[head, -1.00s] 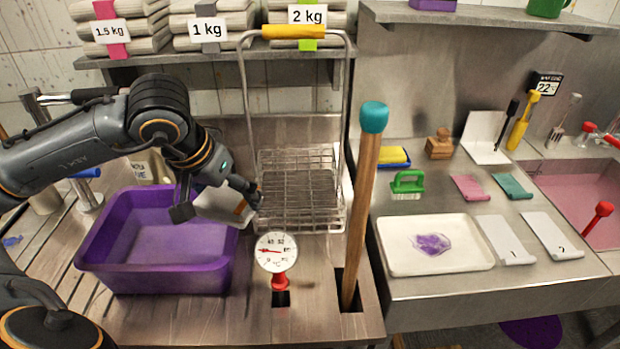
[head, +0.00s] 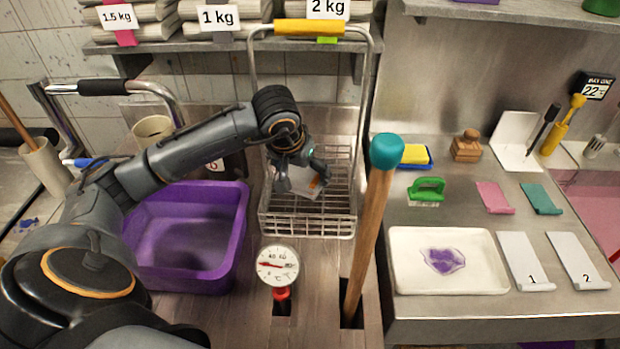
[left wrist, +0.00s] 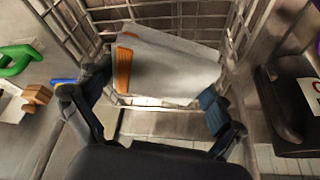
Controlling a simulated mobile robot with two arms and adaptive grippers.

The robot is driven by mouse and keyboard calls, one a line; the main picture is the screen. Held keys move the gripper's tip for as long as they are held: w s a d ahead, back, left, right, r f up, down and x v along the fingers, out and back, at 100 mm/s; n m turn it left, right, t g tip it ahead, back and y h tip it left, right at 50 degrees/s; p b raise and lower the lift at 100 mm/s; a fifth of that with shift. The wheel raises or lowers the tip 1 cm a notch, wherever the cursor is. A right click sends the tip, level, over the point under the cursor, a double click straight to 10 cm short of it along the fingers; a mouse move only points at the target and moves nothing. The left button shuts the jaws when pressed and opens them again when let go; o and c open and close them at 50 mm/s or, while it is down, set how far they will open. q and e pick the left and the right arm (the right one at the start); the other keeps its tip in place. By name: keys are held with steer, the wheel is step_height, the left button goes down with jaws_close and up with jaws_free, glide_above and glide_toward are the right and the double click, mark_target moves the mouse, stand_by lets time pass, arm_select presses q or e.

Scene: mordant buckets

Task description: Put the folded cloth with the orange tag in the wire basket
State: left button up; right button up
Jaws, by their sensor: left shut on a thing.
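The folded cloth (head: 304,184) is pale grey-white with an orange tag, and it shows large in the left wrist view (left wrist: 172,68), where its orange tag (left wrist: 124,62) is at the left end. My left gripper (head: 301,177) is shut on the cloth, with one finger at each end in the left wrist view (left wrist: 157,92). The wire basket (head: 308,223) stands behind the dial, its tall handle topped by a yellow grip. The cloth is over the basket's opening, between its walls; I cannot tell whether it touches the bottom. My right gripper is out of view.
The purple tub (head: 190,285) stands left of the basket. The dial thermometer (head: 277,266) and a teal-topped wooden pole (head: 372,210) stand in front and to the right.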

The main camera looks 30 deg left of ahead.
arm_select(q)
steer(key=shift+w+d+f, duration=0.1)
steer(key=shift+w+f, duration=0.4)
steer(key=shift+f, duration=0.05)
steer(key=shift+w+f, duration=0.5)
steer(key=shift+f, duration=0.05)
steer(key=f, duration=0.2)
steer(key=f+p, duration=0.1)
steer(key=shift+w+f, duration=0.25)
steer(key=shift+f, duration=0.1)
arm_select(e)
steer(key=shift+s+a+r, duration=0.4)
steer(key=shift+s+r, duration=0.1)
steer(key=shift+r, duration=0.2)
arm_select(q)
steer(key=shift+f, duration=0.2)
steer(key=o, duration=0.8)
steer(key=shift+d, duration=0.1)
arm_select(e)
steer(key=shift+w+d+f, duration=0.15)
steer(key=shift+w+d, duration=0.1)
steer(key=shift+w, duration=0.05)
